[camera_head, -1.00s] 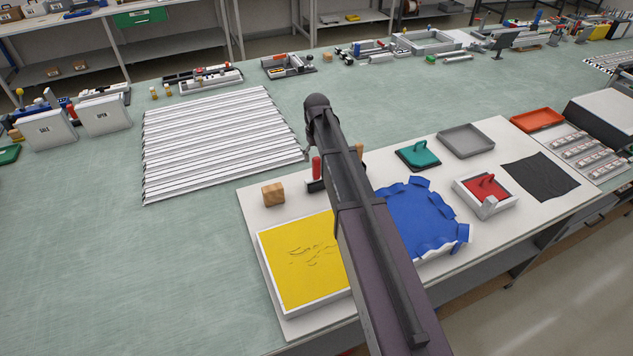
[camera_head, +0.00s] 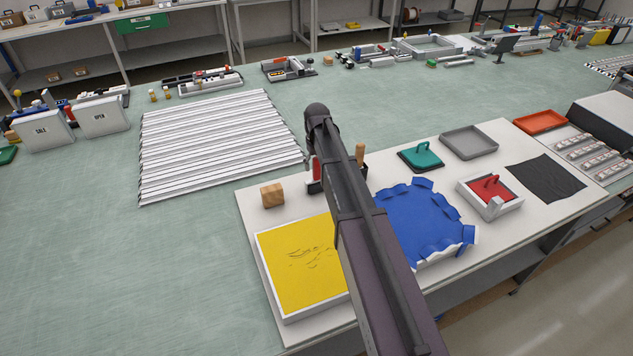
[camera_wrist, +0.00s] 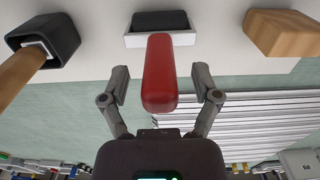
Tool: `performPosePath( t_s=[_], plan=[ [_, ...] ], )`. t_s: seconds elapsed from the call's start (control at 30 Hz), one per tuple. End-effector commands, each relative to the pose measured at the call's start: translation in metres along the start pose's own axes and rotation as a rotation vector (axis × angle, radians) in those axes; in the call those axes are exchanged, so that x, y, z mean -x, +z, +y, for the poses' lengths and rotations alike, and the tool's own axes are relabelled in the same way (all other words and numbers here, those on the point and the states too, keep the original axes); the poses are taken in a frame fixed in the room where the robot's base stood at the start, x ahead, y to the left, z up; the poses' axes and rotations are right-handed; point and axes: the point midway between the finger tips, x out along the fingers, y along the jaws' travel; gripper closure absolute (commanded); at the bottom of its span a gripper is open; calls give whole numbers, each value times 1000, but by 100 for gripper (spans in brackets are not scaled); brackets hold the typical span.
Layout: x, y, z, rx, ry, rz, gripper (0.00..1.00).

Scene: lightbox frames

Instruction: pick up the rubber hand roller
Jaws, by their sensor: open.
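A red upright handle (camera_wrist: 160,75), which I take for the hand roller's, rises from a white frame with a black part (camera_wrist: 160,20) at the top of the wrist view. My gripper (camera_wrist: 160,80) is open, with one finger on each side of the red handle and a gap showing on both sides. In the head view a strip of the red handle (camera_head: 316,169) shows just left of my arm. My arm hides the rest of it and my gripper there.
A black block with a wooden handle (camera_wrist: 20,75) is on the left in the wrist view, and a wooden block (camera_wrist: 282,34) on the right. A yellow tray (camera_head: 300,262), a blue sheet (camera_head: 415,222) and a red-topped tool (camera_head: 490,190) share the white board.

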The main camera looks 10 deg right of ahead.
Motion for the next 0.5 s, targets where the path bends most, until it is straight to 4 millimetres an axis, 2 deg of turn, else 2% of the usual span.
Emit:
performPosePath(
  t_s=[0.23, 0.27, 0.5],
  plan=[
    [0, 0, 0, 0, 0, 0, 20],
    [0, 0, 0, -1, 0, 0, 26],
    [0, 0, 1, -1, 0, 0, 97]
  ],
)
